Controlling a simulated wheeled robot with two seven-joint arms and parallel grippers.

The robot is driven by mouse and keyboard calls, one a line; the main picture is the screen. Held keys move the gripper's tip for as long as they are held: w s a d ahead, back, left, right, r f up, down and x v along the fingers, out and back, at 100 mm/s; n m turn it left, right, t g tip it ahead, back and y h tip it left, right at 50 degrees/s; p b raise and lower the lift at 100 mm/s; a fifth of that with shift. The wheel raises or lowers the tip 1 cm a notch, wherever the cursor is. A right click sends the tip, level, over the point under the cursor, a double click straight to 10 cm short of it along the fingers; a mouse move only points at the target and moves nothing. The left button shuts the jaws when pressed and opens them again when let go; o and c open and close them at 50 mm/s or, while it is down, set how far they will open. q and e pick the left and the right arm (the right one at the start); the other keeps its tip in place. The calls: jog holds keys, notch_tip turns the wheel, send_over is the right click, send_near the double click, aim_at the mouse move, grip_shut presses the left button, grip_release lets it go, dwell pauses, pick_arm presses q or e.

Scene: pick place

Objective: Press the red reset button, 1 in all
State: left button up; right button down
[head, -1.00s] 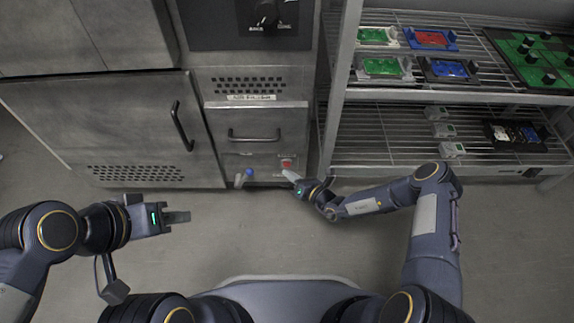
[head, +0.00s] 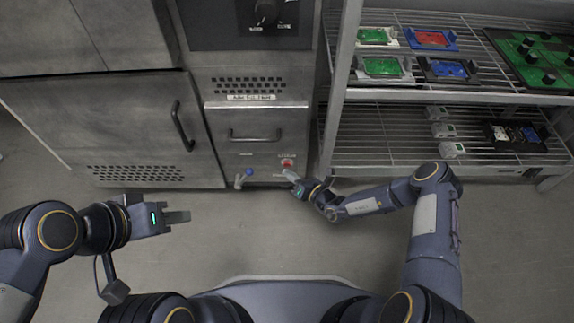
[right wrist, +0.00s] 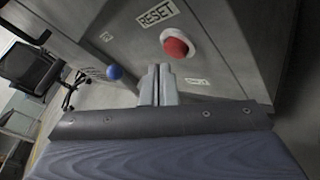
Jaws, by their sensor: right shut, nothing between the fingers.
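The red reset button (head: 287,162) sits low on the front of the grey metal cabinet. In the right wrist view the red button (right wrist: 176,46) stands out from a white ring, with a RESET label (right wrist: 157,13) beside it. My right gripper (head: 291,175) is shut and empty, its tips just below the button in the head view. In the right wrist view its closed fingers (right wrist: 158,72) point at the panel beside the button; I cannot tell whether they touch it. My left gripper (head: 178,216) is held over the floor at left, away from the cabinet; its finger gap is not clear.
A blue-tipped lever (head: 248,173) juts from the cabinet left of the button; its blue ball (right wrist: 115,72) shows in the wrist view. A wire shelf rack (head: 345,100) with trays and small boxes stands close on the right. The floor in front is clear.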

jog(key=shift+w, duration=0.1)
jog(key=shift+w, duration=0.35)
jog(key=shift+w+b, duration=0.4)
jog(key=shift+b, duration=0.05)
dwell(0.9)
jog(key=shift+s+r, duration=0.1)
jog(key=shift+s+p, duration=0.65)
jog(key=shift+s, duration=0.1)
